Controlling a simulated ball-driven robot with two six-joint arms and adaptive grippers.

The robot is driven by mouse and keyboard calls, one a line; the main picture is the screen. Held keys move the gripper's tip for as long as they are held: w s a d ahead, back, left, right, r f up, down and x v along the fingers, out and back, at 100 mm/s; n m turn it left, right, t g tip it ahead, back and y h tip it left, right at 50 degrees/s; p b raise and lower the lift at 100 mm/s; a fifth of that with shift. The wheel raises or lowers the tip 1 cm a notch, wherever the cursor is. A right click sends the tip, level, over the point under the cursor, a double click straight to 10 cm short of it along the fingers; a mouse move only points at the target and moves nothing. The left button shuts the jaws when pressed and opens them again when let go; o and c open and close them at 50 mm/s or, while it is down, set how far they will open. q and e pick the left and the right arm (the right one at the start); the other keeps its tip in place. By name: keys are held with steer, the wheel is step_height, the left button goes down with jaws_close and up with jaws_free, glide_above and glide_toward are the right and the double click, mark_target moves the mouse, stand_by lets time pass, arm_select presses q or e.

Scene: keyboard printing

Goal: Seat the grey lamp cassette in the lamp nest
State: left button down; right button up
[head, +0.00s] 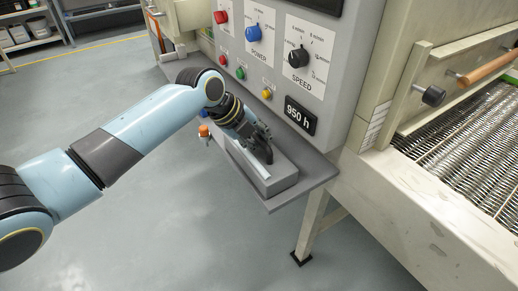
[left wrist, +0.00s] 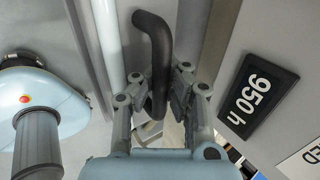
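The grey lamp cassette (head: 275,180) is a long block with a pale strip along its side, lying on the grey shelf (head: 318,174) below the control panel. Its black bent handle (head: 268,154) stands up from it, and the handle also shows in the left wrist view (left wrist: 155,38). My left gripper (head: 258,142) is at this handle. The cassette's underside is hidden, and I cannot make out the lamp nest separately. My right gripper is not in view.
The control panel (head: 272,75) with knobs and buttons rises behind the shelf, with a "950 h" display (head: 300,116) close to my left gripper. A wire-mesh conveyor (head: 470,135) is at the right. Open floor (head: 190,225) lies in front of the shelf.

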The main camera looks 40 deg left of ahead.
arm_select(q)
step_height(320, 180, up, 9)
steer(key=shift+r+p, duration=0.15)
steer(key=shift+p, duration=0.3)
steer(key=shift+s+a+r, duration=0.15)
steer(key=shift+r, duration=0.15)
steer(key=s+a+p, duration=0.4)
steer(key=s+p, duration=0.1)
steer(key=s, duration=0.5)
steer(key=shift+s+a+p, duration=0.15)
steer(key=shift+s+p, duration=0.15)
steer(key=shift+s, duration=0.05)
steer(key=shift+r, duration=0.1)
steer(key=b, duration=0.7)
glide_toward(253, 153)
steer(key=s+a+f, duration=0.2)
steer(key=s+f, duration=0.1)
steer(key=s, duration=0.1)
steer(key=shift+s+d+r, duration=0.1)
steer(key=shift+s+r, duration=0.05)
steer(key=shift+s, duration=0.1)
